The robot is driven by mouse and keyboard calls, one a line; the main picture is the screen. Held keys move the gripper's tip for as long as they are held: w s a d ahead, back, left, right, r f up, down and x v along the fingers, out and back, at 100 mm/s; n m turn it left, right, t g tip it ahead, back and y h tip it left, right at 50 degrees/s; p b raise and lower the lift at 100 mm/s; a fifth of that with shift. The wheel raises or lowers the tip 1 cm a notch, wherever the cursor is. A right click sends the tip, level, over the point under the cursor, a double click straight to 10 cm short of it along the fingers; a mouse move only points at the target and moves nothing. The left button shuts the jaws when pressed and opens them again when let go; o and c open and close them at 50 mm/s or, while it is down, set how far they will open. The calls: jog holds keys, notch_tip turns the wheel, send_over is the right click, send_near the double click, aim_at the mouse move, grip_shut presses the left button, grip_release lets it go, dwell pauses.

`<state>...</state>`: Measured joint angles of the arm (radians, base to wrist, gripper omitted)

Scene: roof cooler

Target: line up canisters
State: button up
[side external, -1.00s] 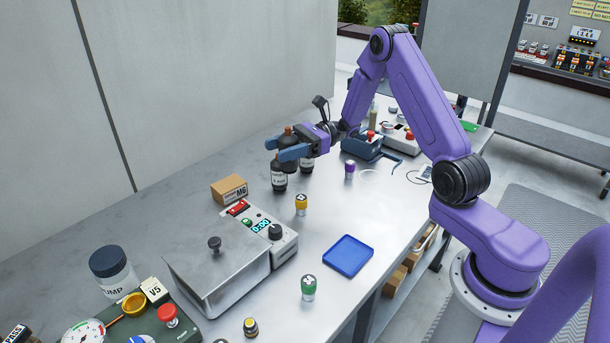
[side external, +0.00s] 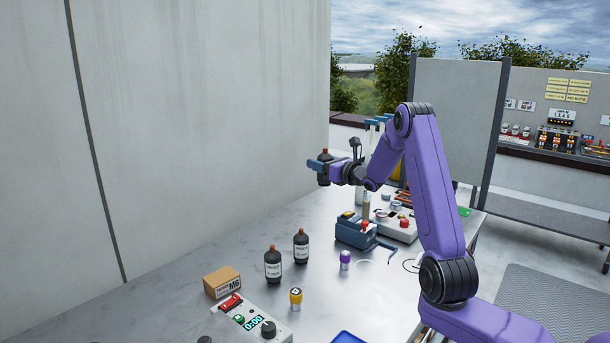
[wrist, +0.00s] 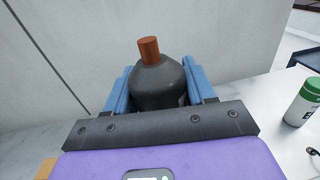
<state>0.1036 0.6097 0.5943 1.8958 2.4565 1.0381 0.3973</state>
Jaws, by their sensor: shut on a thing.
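My gripper (side external: 318,168) is shut on a dark bottle (side external: 323,178) with a reddish-brown cap and holds it upright, high above the table. In the wrist view the held bottle (wrist: 158,85) sits between the two blue fingers, its base hidden. Two similar dark bottles with white labels stand on the table: a front one (side external: 272,265) and one slightly behind it to the right (side external: 301,246). A small yellow-capped canister (side external: 295,298) and a purple-capped canister (side external: 345,260) stand nearby. A white container with a green cap (wrist: 303,102) shows at the wrist view's right.
A brown box (side external: 221,282) and a control unit with a timer display (side external: 252,322) are at the front left. A blue device (side external: 356,231) and a grey unit with knobs (side external: 394,228) stand behind. A blue tray (side external: 347,338) is cut off at the bottom.

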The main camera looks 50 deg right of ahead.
jog(key=f, duration=2.1)
jog(key=shift+d, duration=0.3)
jog(key=shift+f, duration=0.55)
jog(key=o, duration=1.3)
jog(key=shift+o, duration=0.2)
jog(key=shift+s, duration=0.1)
jog(key=shift+f, duration=0.1)
